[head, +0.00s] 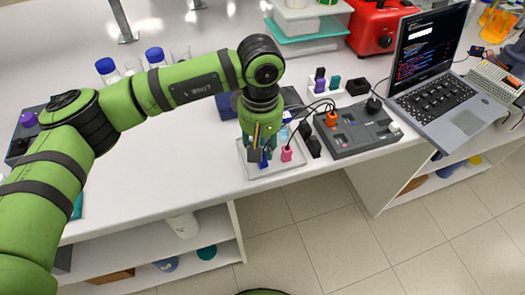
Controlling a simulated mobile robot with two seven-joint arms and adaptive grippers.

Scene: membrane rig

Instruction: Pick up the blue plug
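My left gripper (261,153) comes down from the green arm over a shallow clear tray (293,171) near the bench's front edge. A small blue plug (264,163) shows at the fingertips, low over the tray. The fingers are small and partly hidden, so I cannot tell whether they are closed on it or just around it. A pink plug (286,154) with a black cable stands in the tray, right of the gripper. My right gripper is out of view.
Right of the tray are black plugs (313,147) and a grey socket unit (357,136) with an orange plug. A white block (338,97) with coloured plugs stands behind, and a laptop (440,95) to the right. Blue-capped bottles (107,69) stand behind my arm.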

